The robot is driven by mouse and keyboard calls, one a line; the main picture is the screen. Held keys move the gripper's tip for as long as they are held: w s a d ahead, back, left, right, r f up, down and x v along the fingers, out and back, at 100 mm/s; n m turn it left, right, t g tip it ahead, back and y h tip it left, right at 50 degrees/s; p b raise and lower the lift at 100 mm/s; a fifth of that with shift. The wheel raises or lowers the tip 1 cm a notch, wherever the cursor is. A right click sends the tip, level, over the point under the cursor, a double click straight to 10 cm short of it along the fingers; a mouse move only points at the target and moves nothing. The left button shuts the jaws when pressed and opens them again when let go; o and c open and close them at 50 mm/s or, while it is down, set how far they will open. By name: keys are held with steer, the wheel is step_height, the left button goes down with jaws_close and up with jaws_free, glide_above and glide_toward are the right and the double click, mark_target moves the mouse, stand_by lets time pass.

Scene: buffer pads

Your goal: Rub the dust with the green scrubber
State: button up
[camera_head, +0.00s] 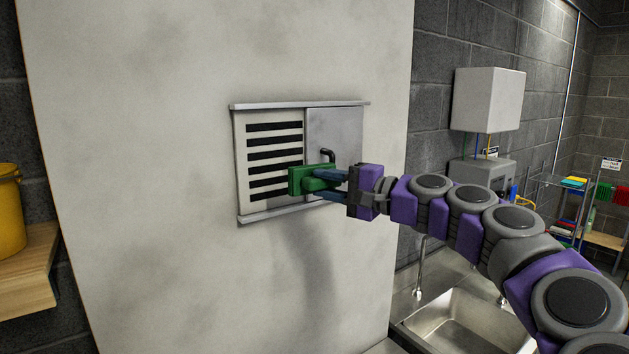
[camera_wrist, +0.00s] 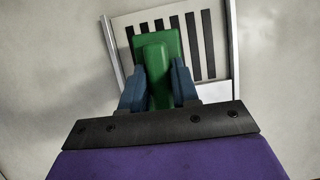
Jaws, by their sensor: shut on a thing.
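The green scrubber (camera_head: 296,181) is a block with a raised handle, and it also shows in the wrist view (camera_wrist: 157,50). My gripper (camera_head: 327,180) is shut on its handle, with one blue finger on each side in the wrist view (camera_wrist: 158,88). The scrubber's flat face is over the lower right part of the slotted vent panel (camera_head: 241,160) on the wall. I cannot tell whether it touches the panel. Faint grey smudges, possibly dust, show on the pale wall (camera_head: 150,130); no distinct dust patch shows on the panel.
A grey sliding door (camera_head: 345,135) with a dark handle (camera_head: 328,155) covers the right of the vent frame. A steel sink (camera_head: 460,320) is at lower right, and a white box (camera_head: 487,98) hangs above it. A yellow bucket (camera_head: 10,215) stands on a wooden shelf (camera_head: 28,275) at left.

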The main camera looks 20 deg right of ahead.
steer(key=w+p, duration=0.2)
steer(key=shift+w+a, duration=0.25)
steer(key=shift+w, duration=0.05)
steer(key=shift+w+f, duration=0.25)
steer(key=shift+w, duration=0.25)
steer(key=shift+w+a+r, duration=0.15)
steer(key=shift+w, duration=0.25)
steer(key=shift+w+a+p, duration=0.2)
steer(key=shift+w+p, duration=0.2)
steer(key=shift+w, duration=0.7)
steer(key=shift+w+a+p, duration=0.2)
steer(key=shift+w+p, duration=0.15)
steer(key=shift+w, duration=0.7)
steer(key=shift+w+a, duration=0.2)
steer(key=shift+w, duration=0.7)
steer(key=shift+d+p, duration=0.1)
steer(key=shift+p, duration=0.2)
